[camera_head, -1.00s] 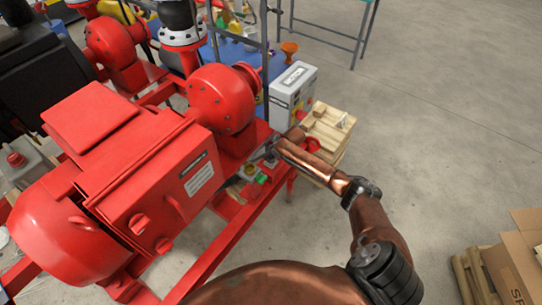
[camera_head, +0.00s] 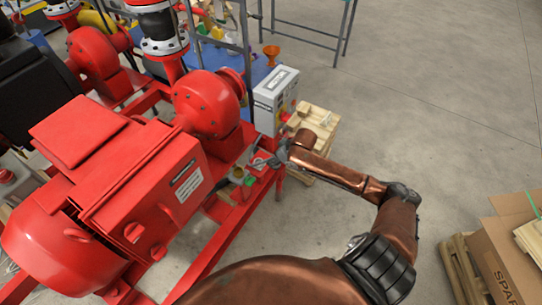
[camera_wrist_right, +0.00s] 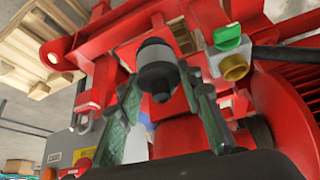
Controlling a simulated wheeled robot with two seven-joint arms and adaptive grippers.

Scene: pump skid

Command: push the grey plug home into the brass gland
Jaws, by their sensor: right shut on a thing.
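The grey plug (camera_wrist_right: 157,68), a dark grey stepped cylinder with a lighter top, sits between the fingers of my right gripper (camera_wrist_right: 163,88) in the right wrist view. The gripper is shut on it. The brass gland (camera_wrist_right: 235,68) is to the right of the plug there, apart from it, on the red skid beside a green part (camera_wrist_right: 228,37). In the head view my right gripper (camera_head: 272,158) is over the skid's right edge, close to the green part (camera_head: 249,180); the plug is too small to make out there. My left gripper is not in view.
The red pump casing (camera_head: 208,104) and red motor housing (camera_head: 140,190) stand left of the gripper. A grey control box (camera_head: 275,97) is just behind it. A wooden pallet stack (camera_head: 320,122) is to the right. Open floor lies farther right.

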